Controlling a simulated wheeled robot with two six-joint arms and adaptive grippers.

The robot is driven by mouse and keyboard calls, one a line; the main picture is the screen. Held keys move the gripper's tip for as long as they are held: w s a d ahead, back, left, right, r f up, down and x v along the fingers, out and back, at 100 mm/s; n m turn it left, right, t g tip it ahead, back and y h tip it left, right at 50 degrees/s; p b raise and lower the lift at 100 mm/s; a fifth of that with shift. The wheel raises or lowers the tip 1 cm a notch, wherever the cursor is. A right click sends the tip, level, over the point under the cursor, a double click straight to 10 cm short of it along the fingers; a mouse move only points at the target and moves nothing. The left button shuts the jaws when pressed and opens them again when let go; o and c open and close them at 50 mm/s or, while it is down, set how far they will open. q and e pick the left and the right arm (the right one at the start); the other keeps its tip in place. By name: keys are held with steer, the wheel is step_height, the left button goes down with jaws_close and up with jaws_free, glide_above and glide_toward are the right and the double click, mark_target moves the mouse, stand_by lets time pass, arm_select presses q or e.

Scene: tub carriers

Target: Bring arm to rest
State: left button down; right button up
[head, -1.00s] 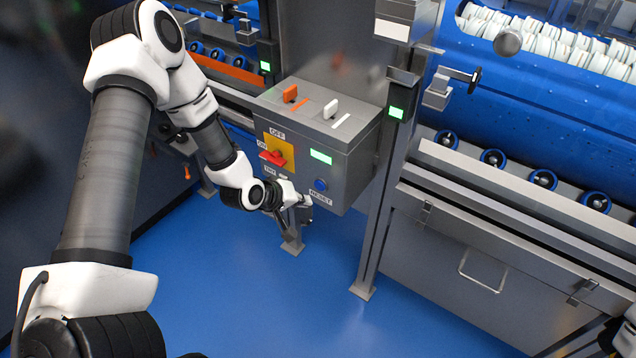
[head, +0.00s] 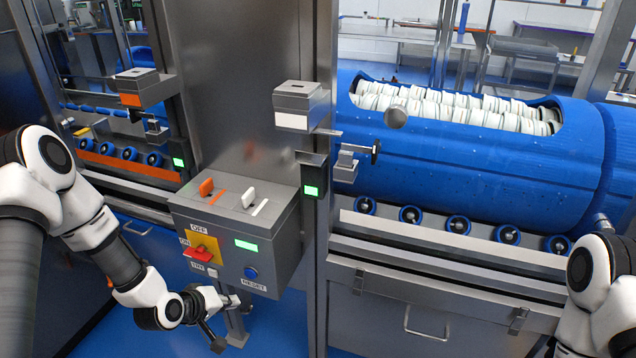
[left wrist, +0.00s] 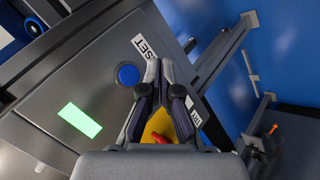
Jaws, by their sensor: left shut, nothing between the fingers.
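My left arm comes in from the left in the head view. Its gripper (head: 230,301) hangs just below the front of the grey control box (head: 217,222), near the RESET label. In the left wrist view the fingers (left wrist: 158,66) are shut with nothing between them, close to the blue reset button (left wrist: 128,74). I cannot tell whether they touch the box. The reset button also shows in the head view (head: 250,272). My right arm (head: 590,290) shows at the right edge; its gripper is out of view.
The box carries a red switch (head: 197,252) on a yellow plate, a lit green display (head: 246,245), an orange lever (head: 206,187) and a white lever (head: 248,198). A blue drum (head: 470,165) with white pieces lies above rollers at right. Blue floor shows below.

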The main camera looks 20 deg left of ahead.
arm_select(q)
steer(key=s+d+f+m+g, duration=0.25)
steer(key=s+d+f, duration=0.25)
steer(key=s, duration=0.4)
steer(key=s+d+f+m+g, duration=0.2)
steer(key=s+d+f+g, duration=0.3)
steer(key=s, duration=0.3)
steer(key=s+a+m+g+y, duration=0.1)
steer(key=s+m, duration=0.3)
steer(key=s, duration=0.4)
steer(key=shift+s+a+f+y+p, duration=0.15)
steer(key=shift+f+y+p, duration=0.15)
steer(key=shift+y, duration=0.4)
steer(key=shift+r, duration=0.1)
